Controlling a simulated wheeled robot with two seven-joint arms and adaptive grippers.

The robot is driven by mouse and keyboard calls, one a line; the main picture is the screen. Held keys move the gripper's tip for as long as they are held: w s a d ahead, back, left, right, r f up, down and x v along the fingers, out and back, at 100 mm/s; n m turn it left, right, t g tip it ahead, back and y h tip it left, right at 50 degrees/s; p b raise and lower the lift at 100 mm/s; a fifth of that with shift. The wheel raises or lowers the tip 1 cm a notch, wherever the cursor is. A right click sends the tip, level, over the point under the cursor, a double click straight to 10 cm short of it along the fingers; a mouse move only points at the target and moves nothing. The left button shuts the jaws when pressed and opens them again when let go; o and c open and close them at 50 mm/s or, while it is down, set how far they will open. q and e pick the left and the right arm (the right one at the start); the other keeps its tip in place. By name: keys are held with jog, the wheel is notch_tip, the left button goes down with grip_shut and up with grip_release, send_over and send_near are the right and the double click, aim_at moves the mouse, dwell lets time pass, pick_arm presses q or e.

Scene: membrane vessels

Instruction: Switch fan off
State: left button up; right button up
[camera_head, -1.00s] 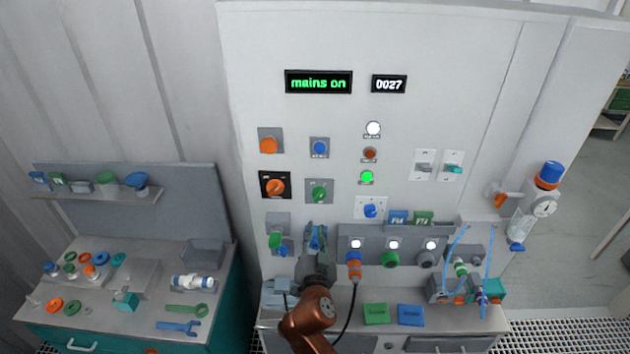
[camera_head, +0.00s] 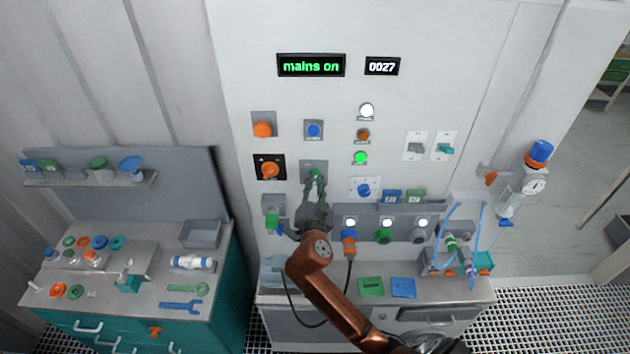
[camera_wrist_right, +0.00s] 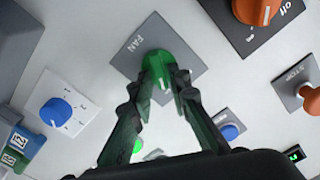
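The fan switch is a green knob on a grey plate in the panel (camera_head: 315,173). In the right wrist view the plate reads FAN and the green knob (camera_wrist_right: 160,66) stands out from it. My right gripper (camera_head: 314,183) reaches up to the knob from below. In the wrist view its two dark fingertips (camera_wrist_right: 167,78) are a little apart, one on each side of the knob's front. They hide part of the knob, and I cannot tell whether they touch it. My left gripper is not in view.
Close to the fan knob are an orange rotary switch (camera_head: 269,170), a blue button (camera_head: 313,130), an orange stop button (camera_head: 262,129) and a blue knob (camera_head: 363,189). A lit green lamp (camera_head: 360,158) is to the right. The display (camera_head: 311,66) reads "mains on".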

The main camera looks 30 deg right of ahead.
jog(key=shift+w, duration=0.1)
jog(key=shift+c, duration=0.9)
jog(key=shift+a, duration=0.1)
jog(key=shift+c, duration=0.8)
grip_shut()
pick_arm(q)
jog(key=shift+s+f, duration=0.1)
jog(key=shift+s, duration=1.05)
